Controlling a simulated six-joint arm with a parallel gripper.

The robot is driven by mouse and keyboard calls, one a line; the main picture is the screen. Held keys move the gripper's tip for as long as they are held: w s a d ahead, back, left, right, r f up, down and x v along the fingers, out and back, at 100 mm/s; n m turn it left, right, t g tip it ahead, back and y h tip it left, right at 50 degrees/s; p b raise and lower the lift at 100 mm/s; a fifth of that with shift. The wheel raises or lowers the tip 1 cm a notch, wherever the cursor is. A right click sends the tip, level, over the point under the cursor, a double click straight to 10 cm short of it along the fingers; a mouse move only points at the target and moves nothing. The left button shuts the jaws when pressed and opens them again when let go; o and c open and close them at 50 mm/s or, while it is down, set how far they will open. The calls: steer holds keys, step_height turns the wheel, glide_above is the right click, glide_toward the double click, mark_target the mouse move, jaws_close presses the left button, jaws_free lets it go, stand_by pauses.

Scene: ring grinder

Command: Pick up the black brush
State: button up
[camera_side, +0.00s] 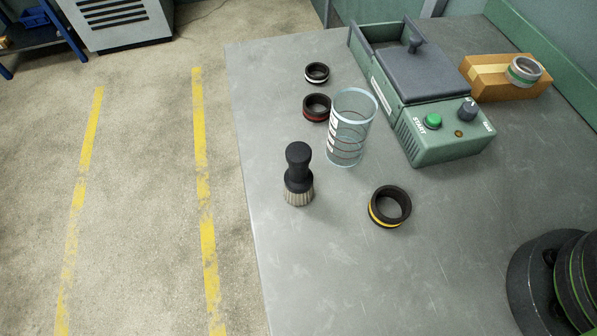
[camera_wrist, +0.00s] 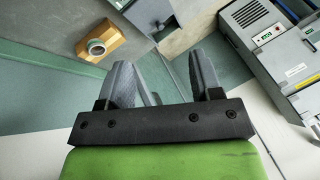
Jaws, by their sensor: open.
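The black brush (camera_side: 298,176) stands upright on its pale bristles on the grey table, near the table's left edge in the side view. It has a black handle with a rounded knob on top. It does not show in the wrist view. My gripper (camera_wrist: 167,75) shows in the wrist view with its two grey fingers apart and nothing between them. The gripper is outside the side view, so its distance from the brush cannot be told.
A glass beaker (camera_side: 351,128) stands right behind the brush. Black rings with red (camera_side: 317,108), white (camera_side: 317,73) and yellow (camera_side: 389,207) bands lie around. The green grinder (camera_side: 450,146) and a wooden block (camera_side: 490,78) with a ring (camera_side: 524,71) stand farther back. The front table area is clear.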

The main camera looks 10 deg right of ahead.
steer(key=w+a+f+g, duration=0.2)
steer(key=w+a+g, duration=0.1)
steer(key=w+a, duration=0.45)
steer(key=g+h, duration=0.2)
steer(key=h, duration=0.1)
glide_toward(299, 151)
steer(key=shift+w+d+f+m, duration=0.35)
steer(key=shift+w+d, duration=0.1)
steer(key=shift+w, duration=0.15)
step_height(299, 151, down, 4)
steer(key=shift+s+a+f, duration=0.15)
steer(key=shift+a+f, duration=0.05)
steer(key=shift+s+a+f, duration=0.1)
steer(key=shift+s+f, duration=0.05)
steer(key=shift+f, duration=1.35)
steer(key=shift+s+a+f, duration=0.1)
steer(key=shift+s+f, duration=0.05)
steer(key=shift+f, duration=1.35)
jaws_close()
